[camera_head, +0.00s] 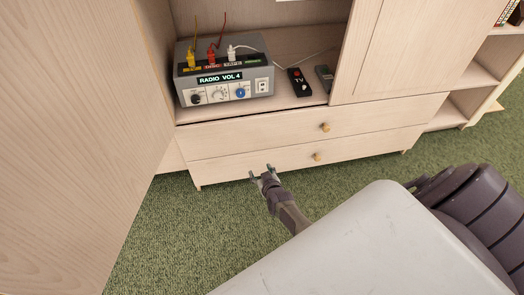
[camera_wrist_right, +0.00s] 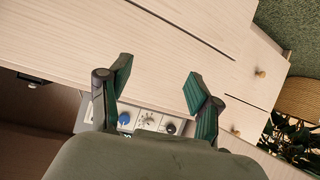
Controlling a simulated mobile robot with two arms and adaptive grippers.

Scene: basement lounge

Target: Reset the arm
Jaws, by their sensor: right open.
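My right gripper (camera_head: 265,178) is in front of the lower drawer in the head view, low over the green carpet. Its two fingers are apart with nothing between them. In the right wrist view the open fingers (camera_wrist_right: 155,85) show dark green pads, with the pale cabinet beyond them. My right arm runs from the gripper down toward my body, and my own grey body hides part of it. My left gripper is in neither view.
A pale wood cabinet (camera_head: 260,160) has two drawers with round knobs. On its shelf are a grey radio box (camera_head: 226,78) with coloured plugs, a TV remote (camera_head: 299,83) and another dark device (camera_head: 324,77). A large wood panel (camera_head: 70,130) stands at left. Carpet (camera_head: 180,235) is clear below.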

